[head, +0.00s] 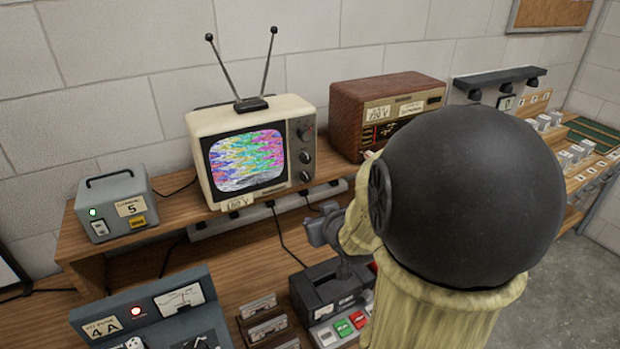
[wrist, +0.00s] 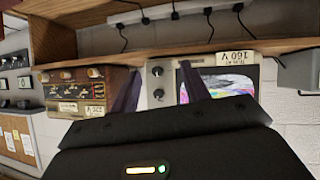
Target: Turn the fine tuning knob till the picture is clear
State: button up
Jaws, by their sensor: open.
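A cream television (head: 243,112) with two antennas stands on the wooden shelf. Its screen (head: 247,160) shows torn multicoloured bands over grey noise. Knobs are stacked on the panel right of the screen: a larger top knob (head: 305,132), a middle knob (head: 305,156) and a lower one (head: 305,176). I cannot read which is fine tuning. My gripper (head: 325,230) is in front of and below the television's right side, apart from it. The wrist view is upside down; there my open, empty gripper (wrist: 160,88) has two knobs (wrist: 157,70) showing between its fingers.
A brown radio (head: 385,112) stands right of the television. A power strip (head: 270,208) with cables runs along the shelf front. A grey supply box (head: 115,205) sits left. Below are a meter panel (head: 150,312), cassettes (head: 265,318) and a device with coloured buttons (head: 343,325). My arm hides part of the right side.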

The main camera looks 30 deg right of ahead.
jog(key=s+d+r+n+t+y+b, duration=0.1)
jog(key=d+r+n+t+y+b, duration=0.1)
jog(key=d+r+t+b, duration=0.2)
jog(key=t+b, duration=0.1)
jog(key=t, duration=0.1)
jog(key=shift+d+t, duration=0.25)
jog(key=shift+t, duration=0.05)
jog(key=w+p, duration=0.5)
jog(key=p, duration=0.3)
jog(key=shift+r+p, duration=0.2)
jog(key=shift+p, duration=0.1)
jog(key=shift+w+f+p, duration=0.1)
jog(key=shift+w+p, duration=0.25)
jog(key=shift+p, duration=0.85)
